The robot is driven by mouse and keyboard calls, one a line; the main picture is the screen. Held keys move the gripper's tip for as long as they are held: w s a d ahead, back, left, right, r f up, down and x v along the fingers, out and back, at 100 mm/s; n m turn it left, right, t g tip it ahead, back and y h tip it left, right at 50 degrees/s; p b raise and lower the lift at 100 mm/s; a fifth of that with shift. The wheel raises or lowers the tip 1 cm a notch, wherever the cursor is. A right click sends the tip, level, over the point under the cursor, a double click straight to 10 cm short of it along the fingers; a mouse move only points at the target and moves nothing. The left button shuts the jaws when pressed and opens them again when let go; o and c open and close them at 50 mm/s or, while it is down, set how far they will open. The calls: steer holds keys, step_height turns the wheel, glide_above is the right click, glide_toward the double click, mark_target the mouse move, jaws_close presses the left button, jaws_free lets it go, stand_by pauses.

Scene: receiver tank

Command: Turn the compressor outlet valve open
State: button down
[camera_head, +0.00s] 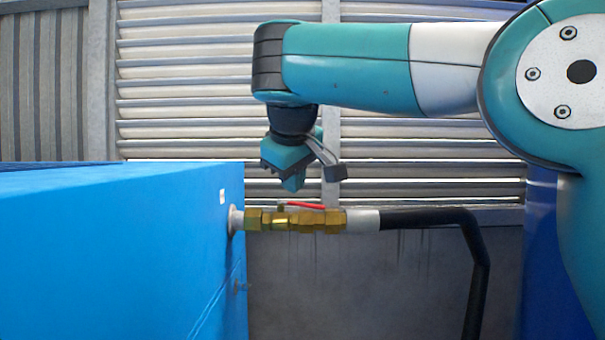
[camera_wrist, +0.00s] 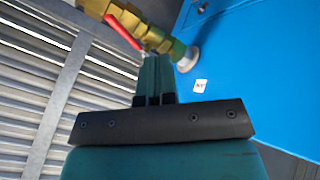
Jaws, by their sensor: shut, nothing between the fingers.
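The compressor outlet valve is a brass fitting (camera_head: 318,220) that sticks out from the blue tank wall, with a red lever (camera_head: 304,206) on top. The lever lies along the pipe and points right in the head view. In the wrist view the brass valve (camera_wrist: 158,38) is at the top, with its red lever (camera_wrist: 122,32) lying along the body. My gripper (camera_head: 292,184) is shut and empty, pointing down just above the valve, with a gap to the lever. In the wrist view my gripper (camera_wrist: 155,62) overlaps the lower edge of the valve.
The blue tank (camera_head: 110,255) fills the left side. A black hose (camera_head: 430,218) runs right from the valve and bends down. A louvred wall (camera_head: 190,80) stands behind. A small white label (camera_head: 222,196) is on the tank near the pipe stub.

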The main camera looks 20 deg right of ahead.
mark_target(299, 204)
steer(key=w+d+f, duration=0.4)
steer(key=w+f, duration=0.1)
steer(key=w, duration=0.3)
steer(key=shift+w+d+f, duration=0.15)
steer(key=shift+d+f, duration=0.15)
steer(key=shift+f, duration=0.05)
steer(key=shift+d, duration=0.1)
